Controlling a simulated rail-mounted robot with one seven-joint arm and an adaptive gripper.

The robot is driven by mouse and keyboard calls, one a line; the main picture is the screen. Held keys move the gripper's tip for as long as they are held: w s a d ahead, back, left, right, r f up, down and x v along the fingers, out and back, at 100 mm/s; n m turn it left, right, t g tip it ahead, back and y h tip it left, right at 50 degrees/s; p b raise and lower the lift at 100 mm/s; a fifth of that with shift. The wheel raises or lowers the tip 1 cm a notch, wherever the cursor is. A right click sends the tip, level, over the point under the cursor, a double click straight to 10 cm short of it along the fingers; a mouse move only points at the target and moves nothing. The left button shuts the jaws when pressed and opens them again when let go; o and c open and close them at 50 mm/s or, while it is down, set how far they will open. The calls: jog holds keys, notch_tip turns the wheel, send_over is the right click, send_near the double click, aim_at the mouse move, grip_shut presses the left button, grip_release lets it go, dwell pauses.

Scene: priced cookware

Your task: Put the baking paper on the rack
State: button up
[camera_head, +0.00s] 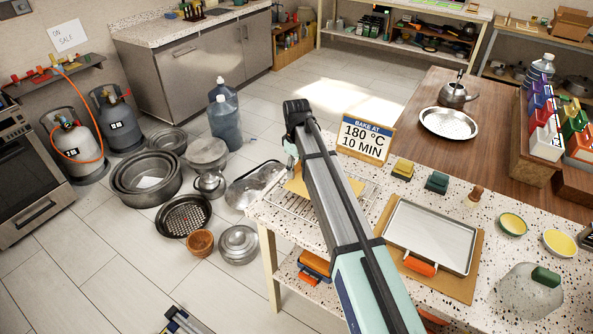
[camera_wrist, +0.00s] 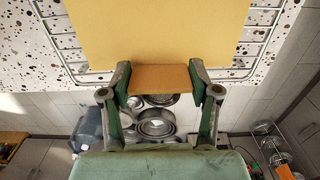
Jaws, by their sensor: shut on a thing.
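The baking paper (camera_wrist: 160,30) is a yellow-tan sheet; it fills the top middle of the wrist view. It lies over the wire rack (camera_wrist: 60,42), whose wires show around its edges. My gripper (camera_wrist: 160,78) is shut on the paper's near edge, where a darker brown strip hangs between the two fingers. In the head view, parts of the paper (camera_head: 297,187) show on both sides of my arm, above the rack (camera_head: 287,206) on the speckled counter. My arm hides most of the sheet and the fingertips there. I cannot tell whether the sheet fully touches the wires.
A baking tray (camera_head: 432,236) with an orange handle sits right of the rack on a brown board. A sign (camera_head: 364,135) reading 180 °C, 10 min stands behind. Yellow and green blocks are nearby. Pans (camera_head: 146,178) stand on the floor to the left.

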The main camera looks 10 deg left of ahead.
jog(key=shift+f, duration=1.1)
jog(key=shift+f, duration=0.1)
jog(key=o, duration=0.8)
jog(key=shift+o, duration=0.2)
notch_tip(320, 180, up, 12)
jog(key=b, duration=0.2)
jog(key=shift+b, duration=0.4)
